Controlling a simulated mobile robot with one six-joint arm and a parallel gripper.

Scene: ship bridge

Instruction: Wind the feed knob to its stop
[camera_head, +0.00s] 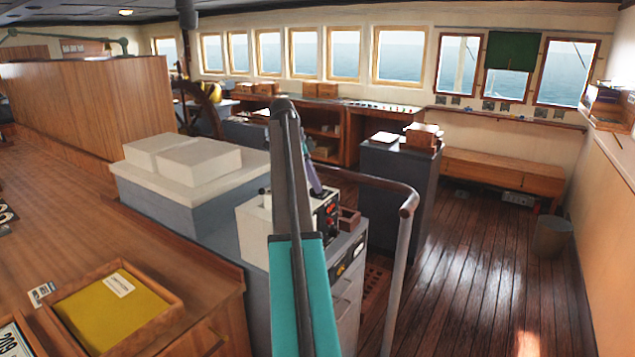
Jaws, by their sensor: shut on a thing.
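A grey and cream machine (256,228) stands in the middle of the camera_head view. Its dark control panel (322,228) faces right and carries red buttons and small dark controls. My arm rises in front of it and bends down behind, so part of the machine is covered. My gripper (321,192) is small in view at the top of the panel, at the end of the purplish wrist. It is shut on what appears to be the feed knob there. The knob itself is hidden by the gripper, and its turn angle cannot be seen.
A curved handrail (398,225) stands close to the right of the machine. A wooden desk with a yellow-lined tray (165,308) is at front left. A grey cabinet (393,190) stands behind. The plank floor (480,270) at right is clear, apart from a bin (552,237).

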